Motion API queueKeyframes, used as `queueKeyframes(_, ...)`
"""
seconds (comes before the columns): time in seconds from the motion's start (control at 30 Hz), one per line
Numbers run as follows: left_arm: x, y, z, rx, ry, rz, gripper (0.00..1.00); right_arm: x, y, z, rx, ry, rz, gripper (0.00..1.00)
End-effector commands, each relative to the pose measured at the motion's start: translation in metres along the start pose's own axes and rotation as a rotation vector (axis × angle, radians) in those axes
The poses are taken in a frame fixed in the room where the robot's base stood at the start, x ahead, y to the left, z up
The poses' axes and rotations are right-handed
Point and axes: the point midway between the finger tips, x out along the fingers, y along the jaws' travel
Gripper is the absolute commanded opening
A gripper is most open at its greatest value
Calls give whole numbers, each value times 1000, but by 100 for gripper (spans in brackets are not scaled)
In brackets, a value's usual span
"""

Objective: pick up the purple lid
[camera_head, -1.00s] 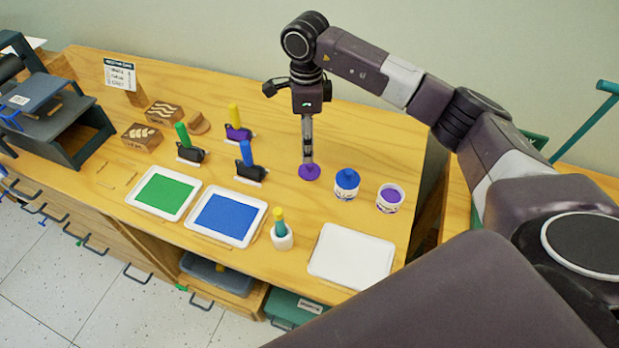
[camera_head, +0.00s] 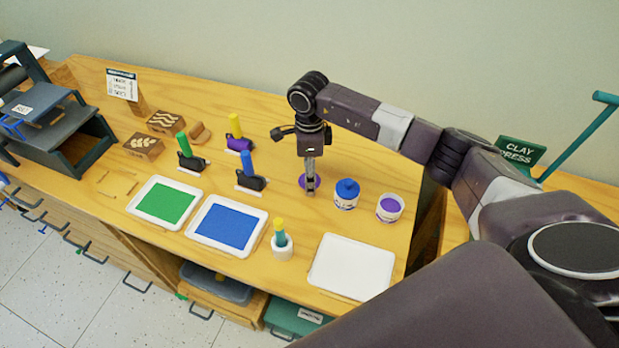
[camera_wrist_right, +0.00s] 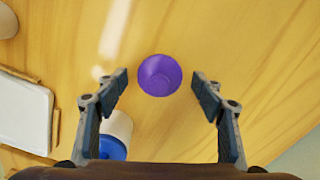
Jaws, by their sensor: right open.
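The purple lid (camera_head: 302,182) lies on the wooden table, left of the blue-lidded jar, partly hidden behind my right gripper (camera_head: 310,190). In the right wrist view the round purple lid (camera_wrist_right: 159,75) lies between and a little beyond the fingertips of my right gripper (camera_wrist_right: 160,82). The gripper is open, with a finger on each side of the lid and neither touching it. An open jar of purple paint (camera_head: 390,207) stands at the right without a lid. My left gripper is not in view.
The jar with the blue lid (camera_head: 346,194) stands close to my right gripper; it also shows in the wrist view (camera_wrist_right: 115,135). A white tray (camera_head: 352,266), a blue tray (camera_head: 228,221) and a green tray (camera_head: 166,201) lie in front. Brayers (camera_head: 250,172) stand to the left.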

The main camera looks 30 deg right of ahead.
Motion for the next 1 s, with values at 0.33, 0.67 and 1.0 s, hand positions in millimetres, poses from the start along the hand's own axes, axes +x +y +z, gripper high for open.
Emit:
queueKeyframes(0.33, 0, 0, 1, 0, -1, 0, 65, 0, 0, 0, 0, 0, 0, 35)
queueKeyframes(0.67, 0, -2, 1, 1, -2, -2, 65, -1, 0, 0, 1, 0, 0, 30)
queueKeyframes(1.0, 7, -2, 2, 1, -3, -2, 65, -28, -1, 0, -1, -2, -4, 30)
